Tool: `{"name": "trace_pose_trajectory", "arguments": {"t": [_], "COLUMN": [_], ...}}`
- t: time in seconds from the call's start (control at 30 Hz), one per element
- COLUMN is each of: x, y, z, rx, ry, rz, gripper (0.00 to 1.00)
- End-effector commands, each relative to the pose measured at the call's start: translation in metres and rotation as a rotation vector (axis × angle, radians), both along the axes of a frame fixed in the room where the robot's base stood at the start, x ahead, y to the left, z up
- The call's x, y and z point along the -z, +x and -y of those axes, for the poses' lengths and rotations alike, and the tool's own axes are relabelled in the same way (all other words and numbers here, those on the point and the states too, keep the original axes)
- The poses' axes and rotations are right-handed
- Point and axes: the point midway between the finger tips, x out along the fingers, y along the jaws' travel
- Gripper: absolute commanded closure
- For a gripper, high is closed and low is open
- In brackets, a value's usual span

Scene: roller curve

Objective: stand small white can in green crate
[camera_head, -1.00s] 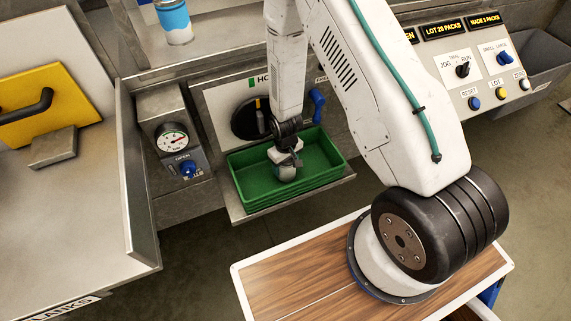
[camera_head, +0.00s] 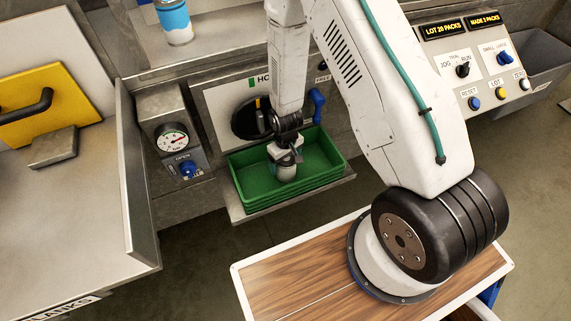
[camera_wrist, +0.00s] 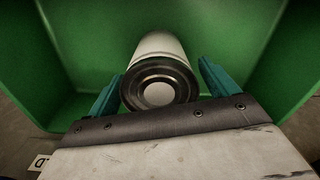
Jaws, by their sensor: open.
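The small white can (camera_wrist: 159,74) stands inside the green crate (camera_wrist: 90,38) in the wrist view, its round metal end facing my camera. My gripper (camera_wrist: 158,90) is open, with its teal fingers on either side of the can. Small gaps seem to show between can and fingers. In the head view the green crate (camera_head: 322,148) sits on a metal ledge, and my gripper (camera_head: 286,165) reaches down into it. The can (camera_head: 286,174) shows just below the gripper there, partly hidden by it.
A grey panel with a pressure gauge (camera_head: 173,138) and a blue knob stands left of the crate. A blue lever (camera_head: 317,105) is close behind it. A blue and white can (camera_head: 174,20) stands on the shelf above. The crate floor around the can looks clear.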

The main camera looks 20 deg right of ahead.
Motion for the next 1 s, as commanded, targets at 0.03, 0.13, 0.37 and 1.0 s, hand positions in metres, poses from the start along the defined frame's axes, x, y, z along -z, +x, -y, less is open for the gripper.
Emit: {"name": "trace_pose_trajectory", "arguments": {"t": [0.03,0.13,0.37,1.0], "x": [-0.012,-0.034,-0.076,-0.178], "y": [0.001,0.002,0.001,0.003], "z": [0.000,0.000,0.000,0.005], "rx": [0.000,0.000,0.000,0.034], "ry": [0.000,0.001,0.000,0.002], "rz": [0.005,0.006,0.005,0.027], "gripper": [0.14,0.14,0.14,0.14]}}
